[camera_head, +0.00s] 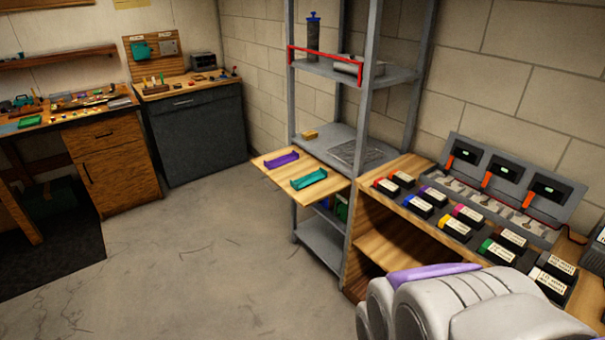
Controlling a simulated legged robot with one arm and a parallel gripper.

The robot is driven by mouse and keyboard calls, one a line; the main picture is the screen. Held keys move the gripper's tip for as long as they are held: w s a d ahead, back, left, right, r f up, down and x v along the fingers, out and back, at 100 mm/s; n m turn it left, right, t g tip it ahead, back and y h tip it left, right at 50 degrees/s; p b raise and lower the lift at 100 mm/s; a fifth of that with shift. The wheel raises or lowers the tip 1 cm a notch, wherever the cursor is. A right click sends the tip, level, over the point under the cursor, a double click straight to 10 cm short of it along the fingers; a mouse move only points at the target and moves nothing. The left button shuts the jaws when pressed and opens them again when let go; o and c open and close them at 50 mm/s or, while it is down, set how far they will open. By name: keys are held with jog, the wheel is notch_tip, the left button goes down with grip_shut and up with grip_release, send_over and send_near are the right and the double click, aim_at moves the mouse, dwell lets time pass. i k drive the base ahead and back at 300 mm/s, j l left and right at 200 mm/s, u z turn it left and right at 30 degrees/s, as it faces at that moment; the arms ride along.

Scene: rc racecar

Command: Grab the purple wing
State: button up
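The purple wing (281,159) lies flat on a small wooden board (265,171) that juts out to the left of the grey metal shelf. A teal wing (308,179) lies on the same board, in front of it and to the right, with a gap between the two. Nothing touches or covers the purple wing. A rounded grey part of mine with a purple strip fills the lower right, well apart from the board. The fingers of my gripper do not show.
The grey shelf (363,110) stands behind the board, with a red frame (326,65) higher up. A wooden counter (385,222) with several labelled battery packs and chargers (510,181) is at right. Workbenches stand far left. The floor (200,255) left of the board is clear.

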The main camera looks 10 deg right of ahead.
aim_at(279, 161)
jog(key=i+j+z, duration=0.1)
jog(key=i+j, duration=0.5)
jog(key=i, duration=0.25)
jog(key=i+j+z, duration=0.1)
jog(key=i+j, duration=0.5)
jog(key=i, duration=0.25)
jog(key=i+j+z, duration=0.1)
jog(key=i+j, duration=0.65)
jog(key=i, duration=0.1)
